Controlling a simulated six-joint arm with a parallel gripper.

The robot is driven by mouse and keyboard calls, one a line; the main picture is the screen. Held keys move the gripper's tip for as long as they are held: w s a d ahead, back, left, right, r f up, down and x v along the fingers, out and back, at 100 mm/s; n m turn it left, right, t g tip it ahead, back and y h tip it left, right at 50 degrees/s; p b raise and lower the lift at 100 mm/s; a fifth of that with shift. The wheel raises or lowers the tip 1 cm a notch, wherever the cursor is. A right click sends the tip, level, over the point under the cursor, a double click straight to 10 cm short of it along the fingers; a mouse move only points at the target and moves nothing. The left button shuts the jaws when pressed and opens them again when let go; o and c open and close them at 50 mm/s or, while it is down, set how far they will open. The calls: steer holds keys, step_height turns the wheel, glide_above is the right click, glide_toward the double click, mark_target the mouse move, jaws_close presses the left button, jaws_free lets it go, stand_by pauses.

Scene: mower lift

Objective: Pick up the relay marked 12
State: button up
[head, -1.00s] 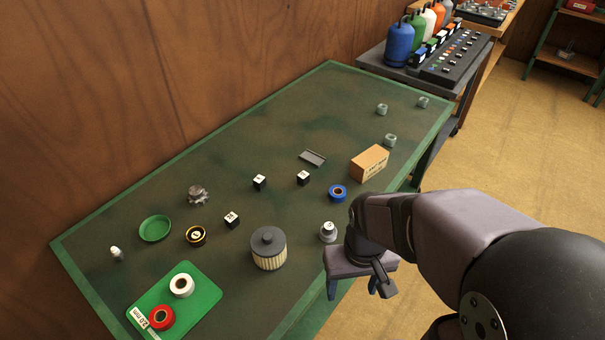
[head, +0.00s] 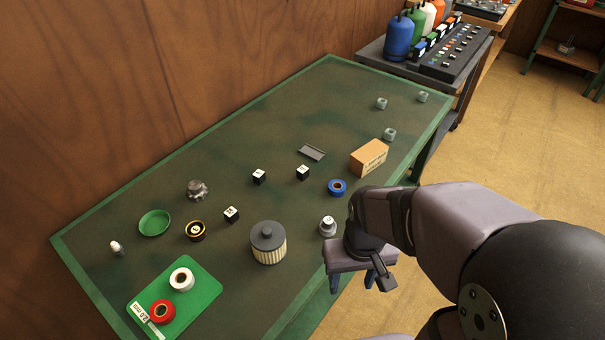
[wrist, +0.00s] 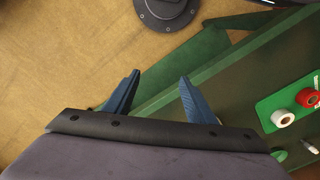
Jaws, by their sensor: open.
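Three small black relays with white marked tops stand apart on the green bench (head: 330,95) in the head view. One is left of centre (head: 231,214), one is farther back (head: 259,176), and one is to the right of that (head: 303,173). The left-of-centre relay seems to carry a two-character mark, but the marks are too small to read surely. My gripper (head: 352,282) is open and empty at the bench's front edge, well right of and nearer than the relays. In the wrist view its blue fingers (wrist: 160,78) are apart over the edge and floor; no relay shows there.
A ribbed filter (head: 268,246) and a grey weight (head: 328,227) stand between my gripper and the relays. Blue tape (head: 338,187), a cardboard box (head: 369,158) and a grey tray (head: 311,153) lie rightward. Black-yellow tape (head: 195,231) sits beside the left relay.

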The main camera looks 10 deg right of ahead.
stand_by(0.3)
step_height(320, 180, up, 5)
steer(key=n+t+h+b, duration=0.95)
steer(key=n+b, duration=0.65)
steer(key=n, duration=1)
glide_above(299, 173)
steer(key=s+a, duration=0.4)
steer(key=shift+g+h, duration=0.35)
steer(key=shift+h, duration=0.1)
steer(key=f, duration=1.2)
steer(key=shift+w+d+f, duration=0.15)
steer(key=shift+d+f, duration=0.1)
steer(key=shift+f, duration=0.25)
steer(key=shift+w+p+x, duration=0.2)
steer(key=shift+p+x, duration=0.65)
steer(key=shift+x, duration=2.8)
